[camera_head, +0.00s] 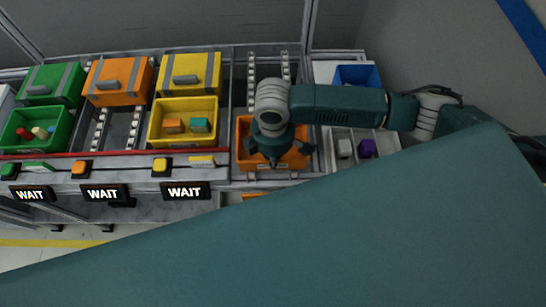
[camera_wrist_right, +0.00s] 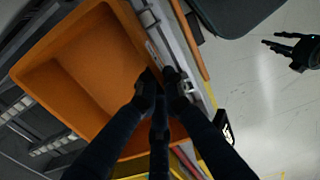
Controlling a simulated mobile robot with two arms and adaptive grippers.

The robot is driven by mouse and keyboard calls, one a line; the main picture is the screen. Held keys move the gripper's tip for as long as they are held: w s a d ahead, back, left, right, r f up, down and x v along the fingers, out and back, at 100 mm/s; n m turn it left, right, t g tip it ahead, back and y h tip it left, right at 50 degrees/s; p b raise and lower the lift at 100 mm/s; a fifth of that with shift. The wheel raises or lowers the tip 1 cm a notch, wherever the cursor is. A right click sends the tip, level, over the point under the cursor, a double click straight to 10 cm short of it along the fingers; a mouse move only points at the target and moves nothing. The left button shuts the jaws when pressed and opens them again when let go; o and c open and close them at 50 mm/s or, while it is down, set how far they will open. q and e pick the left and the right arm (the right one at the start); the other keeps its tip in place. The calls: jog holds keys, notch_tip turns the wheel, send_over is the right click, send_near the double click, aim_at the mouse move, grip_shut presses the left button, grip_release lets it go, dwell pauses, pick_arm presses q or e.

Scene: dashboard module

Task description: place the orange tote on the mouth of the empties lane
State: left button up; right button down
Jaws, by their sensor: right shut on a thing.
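The orange tote (camera_head: 244,135) is open-topped and sits at the front end of the roller lane (camera_head: 268,72) right of the yellow totes. Its inside looks empty in the right wrist view (camera_wrist_right: 85,62). My right gripper (camera_head: 275,160) comes over it from the right and is shut on its near rim; the fingers (camera_wrist_right: 163,90) show at that wall. The gripper and wrist hide much of the tote in the head view. I cannot tell whether its base rests fully on the rollers. My left gripper (camera_wrist_right: 280,43) appears open and empty over the floor in the right wrist view.
Left are a green tote (camera_head: 38,125), a yellow tote (camera_head: 183,122) with blocks, and lidded totes behind. An empty roller lane (camera_head: 118,127) lies between them. Right are a blue bin (camera_head: 357,76) and a grey tray (camera_head: 345,133) with blocks. WAIT signs (camera_head: 185,191) line the front.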

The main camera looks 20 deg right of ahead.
jog(key=c, duration=2.3)
grip_release()
jog(key=shift+f, duration=0.15)
jog(key=o, duration=0.4)
notch_tip(320, 180, up, 12)
jog(key=b, duration=0.1)
jog(key=shift+r, duration=0.2)
